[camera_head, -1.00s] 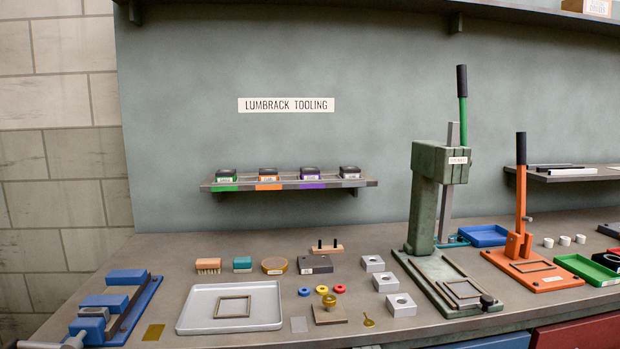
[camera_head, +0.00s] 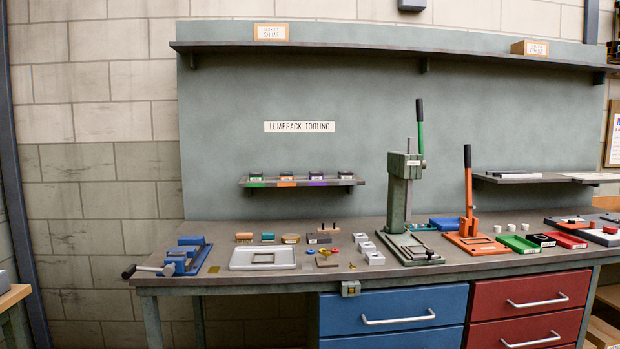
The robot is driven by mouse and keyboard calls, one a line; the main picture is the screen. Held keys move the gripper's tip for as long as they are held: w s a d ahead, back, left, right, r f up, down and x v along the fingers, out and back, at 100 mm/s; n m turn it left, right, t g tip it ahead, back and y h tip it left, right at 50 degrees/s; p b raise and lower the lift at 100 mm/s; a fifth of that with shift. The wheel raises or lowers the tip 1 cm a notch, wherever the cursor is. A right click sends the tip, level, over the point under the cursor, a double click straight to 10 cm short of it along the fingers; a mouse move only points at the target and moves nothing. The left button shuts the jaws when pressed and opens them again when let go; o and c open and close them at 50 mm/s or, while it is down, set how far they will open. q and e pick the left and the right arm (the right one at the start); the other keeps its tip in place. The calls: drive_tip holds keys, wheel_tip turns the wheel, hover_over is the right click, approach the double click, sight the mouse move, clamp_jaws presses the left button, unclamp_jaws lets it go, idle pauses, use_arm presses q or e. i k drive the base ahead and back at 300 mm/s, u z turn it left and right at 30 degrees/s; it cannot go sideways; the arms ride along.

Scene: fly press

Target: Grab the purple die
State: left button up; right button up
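The purple die (camera_head: 316,176) is a small dark block with a pale label, third from the left in a row on a small wall shelf (camera_head: 270,184). A purple mark on the shelf edge lies under it. A die over a green mark (camera_head: 256,177), a die over an orange mark (camera_head: 287,177) and a die over a grey mark (camera_head: 345,176) share the shelf, with gaps between them. Neither of my grippers is in view.
The workbench (camera_head: 300,276) stands below the shelf. On it are a blue vise (camera_head: 187,257), a grey tray (camera_head: 262,258), small blocks, a green press (camera_head: 399,205) and an orange press (camera_head: 468,215). Blue drawers (camera_head: 400,311) and red drawers (camera_head: 530,298) are under the bench.

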sight(313, 176)
drive_tip(key=u, duration=0.55)
drive_tip(key=i, duration=0.55)
drive_tip(key=u, duration=0.5)
